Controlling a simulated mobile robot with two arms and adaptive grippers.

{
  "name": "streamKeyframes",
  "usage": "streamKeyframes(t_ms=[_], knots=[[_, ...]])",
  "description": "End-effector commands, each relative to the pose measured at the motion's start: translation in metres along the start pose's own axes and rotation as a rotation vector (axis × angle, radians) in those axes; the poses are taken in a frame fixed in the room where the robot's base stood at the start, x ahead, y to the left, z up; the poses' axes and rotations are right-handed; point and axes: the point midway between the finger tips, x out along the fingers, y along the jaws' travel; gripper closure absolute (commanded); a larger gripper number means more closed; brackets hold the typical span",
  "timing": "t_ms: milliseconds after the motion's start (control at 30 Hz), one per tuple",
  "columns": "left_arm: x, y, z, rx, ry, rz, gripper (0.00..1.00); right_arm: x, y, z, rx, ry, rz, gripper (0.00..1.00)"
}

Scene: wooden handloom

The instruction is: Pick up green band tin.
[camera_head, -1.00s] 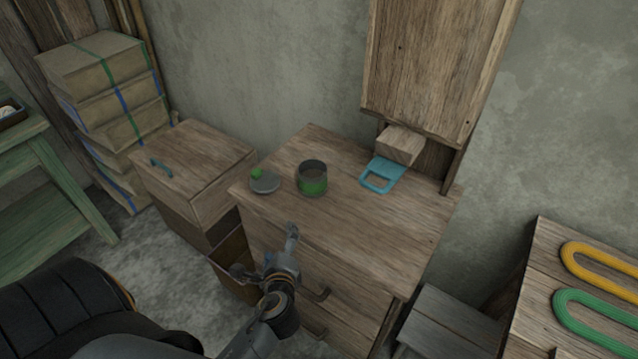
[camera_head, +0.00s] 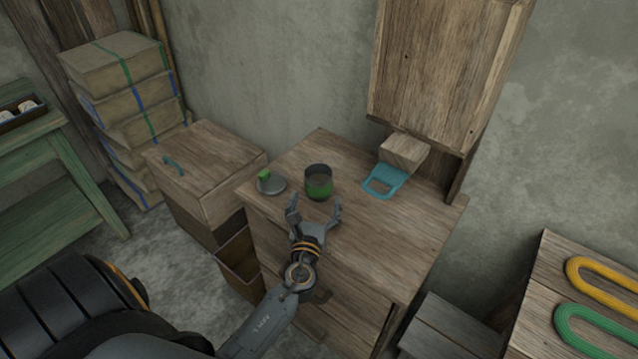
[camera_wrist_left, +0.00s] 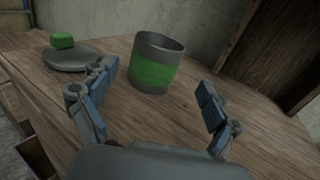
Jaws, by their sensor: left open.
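The green band tin (camera_head: 319,182) is a dark, open-topped tin with a green band. It stands upright on the wooden cabinet top, and it also shows in the left wrist view (camera_wrist_left: 156,64). Its round lid (camera_head: 271,184) with a green knob lies to its left, apart from it; the lid also shows in the left wrist view (camera_wrist_left: 70,58). My left gripper (camera_head: 314,207) is open and empty at the front of the cabinet top, just short of the tin. In the left wrist view the tin stands ahead, between the two spread fingers (camera_wrist_left: 160,98). My right gripper is not in view.
A blue handled piece (camera_head: 383,182) lies right of the tin, near a wooden block (camera_head: 404,153) under the tall wooden box. A lidded wooden chest (camera_head: 208,165) stands left. Yellow (camera_head: 603,283) and green (camera_head: 592,331) loops lie on a stand at right. The cabinet top's right front is clear.

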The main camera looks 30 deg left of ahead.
Motion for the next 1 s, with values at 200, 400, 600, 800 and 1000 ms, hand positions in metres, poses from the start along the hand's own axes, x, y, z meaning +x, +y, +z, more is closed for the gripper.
streamKeyframes(t_ms=[200, 400, 600, 800, 1000], knots=[[0.021, 0.0, 0.0, -0.001, 0.0, 0.0, 0.11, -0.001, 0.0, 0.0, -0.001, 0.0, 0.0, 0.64], [0.045, 0.004, 0.001, -0.002, -0.001, 0.002, 0.11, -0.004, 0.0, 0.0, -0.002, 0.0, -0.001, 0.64], [0.07, 0.005, -0.001, -0.001, 0.0, 0.0, 0.11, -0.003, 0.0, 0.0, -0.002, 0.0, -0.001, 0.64], [0.074, 0.005, -0.001, -0.002, 0.001, 0.001, 0.11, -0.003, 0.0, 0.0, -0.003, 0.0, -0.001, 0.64], [0.073, 0.005, -0.001, -0.002, 0.001, 0.0, 0.34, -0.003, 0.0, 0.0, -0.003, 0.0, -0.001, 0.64]])
